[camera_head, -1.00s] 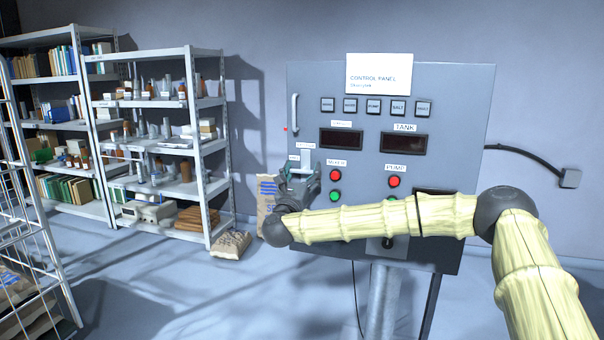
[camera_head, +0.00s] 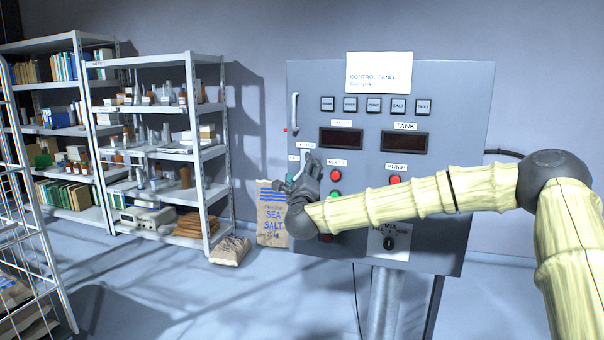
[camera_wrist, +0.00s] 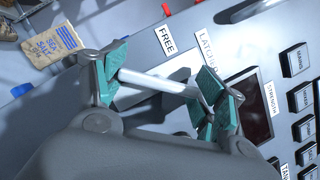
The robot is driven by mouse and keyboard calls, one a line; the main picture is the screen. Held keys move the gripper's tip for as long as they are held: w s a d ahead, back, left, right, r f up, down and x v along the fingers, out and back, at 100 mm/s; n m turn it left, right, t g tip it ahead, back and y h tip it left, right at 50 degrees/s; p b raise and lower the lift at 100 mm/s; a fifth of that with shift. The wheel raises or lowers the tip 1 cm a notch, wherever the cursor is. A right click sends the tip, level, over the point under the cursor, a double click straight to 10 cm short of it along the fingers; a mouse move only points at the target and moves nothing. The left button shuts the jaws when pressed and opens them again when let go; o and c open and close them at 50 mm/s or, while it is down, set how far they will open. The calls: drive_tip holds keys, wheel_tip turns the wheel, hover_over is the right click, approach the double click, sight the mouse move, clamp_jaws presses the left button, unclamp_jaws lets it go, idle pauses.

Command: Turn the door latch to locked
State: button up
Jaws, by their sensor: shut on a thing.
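The control panel (camera_head: 455,100) is a grey box on a post, with a vertical door handle (camera_head: 294,113) at its upper left. The latch, a pale metal bar (camera_wrist: 155,82), lies between the teal finger pads of my gripper (camera_wrist: 160,85) in the wrist view. My gripper (camera_head: 299,180) is shut on it at the panel's left edge.
A sea salt bag (camera_head: 271,213) stands left of the panel, and another sack (camera_head: 230,250) lies beside it. Shelving (camera_head: 205,150) fills the left. Red and green buttons (camera_head: 335,175) sit right of my gripper. A selector knob (camera_head: 389,243) is below my forearm.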

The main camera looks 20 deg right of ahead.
drive_tip(key=n+p, duration=0.1)
drive_tip(key=n, duration=0.1)
drive_tip(key=n+y, duration=0.1)
drive_tip(key=n, duration=0.1)
drive_tip(key=n+g+y+p, duration=0.1)
drive_tip(key=n, duration=0.1)
drive_tip(key=shift+r+p, duration=0.25)
drive_tip(key=shift+p, duration=0.1)
drive_tip(key=shift+f+n+g+p, duration=0.2)
drive_tip(key=shift+n+g+p, duration=0.65)
drive_tip(key=shift+n, duration=0.55)
drive_tip(key=shift+f, duration=0.1)
drive_tip(key=o, duration=1)
drive_tip(key=v, duration=1.2)
drive_tip(key=shift+d, duration=0.25)
drive_tip(key=shift+f+y, duration=0.15)
drive_tip(key=shift+y, duration=0.25)
